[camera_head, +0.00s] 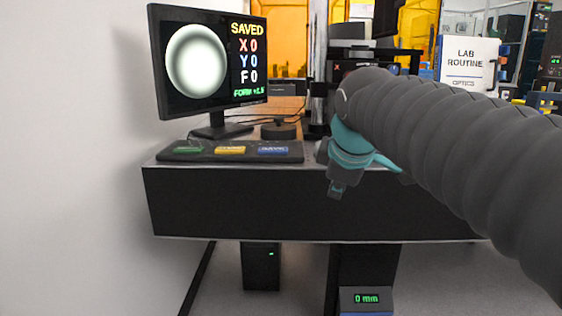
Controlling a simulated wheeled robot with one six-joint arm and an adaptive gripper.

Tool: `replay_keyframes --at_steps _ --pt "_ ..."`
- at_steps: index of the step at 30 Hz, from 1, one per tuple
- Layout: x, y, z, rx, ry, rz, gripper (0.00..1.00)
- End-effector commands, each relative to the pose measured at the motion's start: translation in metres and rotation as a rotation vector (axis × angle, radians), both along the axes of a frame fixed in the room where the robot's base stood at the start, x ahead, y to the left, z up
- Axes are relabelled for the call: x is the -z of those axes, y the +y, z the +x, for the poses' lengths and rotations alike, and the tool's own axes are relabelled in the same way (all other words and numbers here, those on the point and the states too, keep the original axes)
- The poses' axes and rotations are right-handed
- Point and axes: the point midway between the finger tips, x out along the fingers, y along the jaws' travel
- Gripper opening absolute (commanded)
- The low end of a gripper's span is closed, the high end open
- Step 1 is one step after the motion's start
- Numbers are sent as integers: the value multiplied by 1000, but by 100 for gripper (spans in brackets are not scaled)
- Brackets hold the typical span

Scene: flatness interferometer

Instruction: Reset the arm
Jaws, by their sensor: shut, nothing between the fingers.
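My arm reaches in from the right in the head view, covered in a dark ribbed sleeve. My gripper (338,188) is at its end, dark grey with a teal part behind it. Its fingers are shut with nothing between them. It hangs in front of the front edge of the bench (240,200), right of the button panel, apart from the buttons. The arm hides part of the instrument (347,50) and the right part of the bench.
A monitor (208,62) reads SAVED, with X, Y and F at 0. A panel (230,151) has green, yellow and blue buttons. A LAB ROUTINE sign (467,62) stands back right. A low box (366,299) reads 0 mm. A white wall (70,150) borders the left.

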Motion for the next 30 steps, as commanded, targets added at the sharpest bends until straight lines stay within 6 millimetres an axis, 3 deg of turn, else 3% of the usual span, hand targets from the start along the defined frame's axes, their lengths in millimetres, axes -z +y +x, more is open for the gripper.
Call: replay_keyframes --at_steps 1,9,15,21,30 --pt "16 -10 -22 92 15 63 0" --pt "112 -43 -125 615 90 404 0" --pt "173 -53 -179 915 124 581 0" --pt "196 -55 -198 1028 133 645 0" --pt "196 -55 -198 1028 133 645 0"
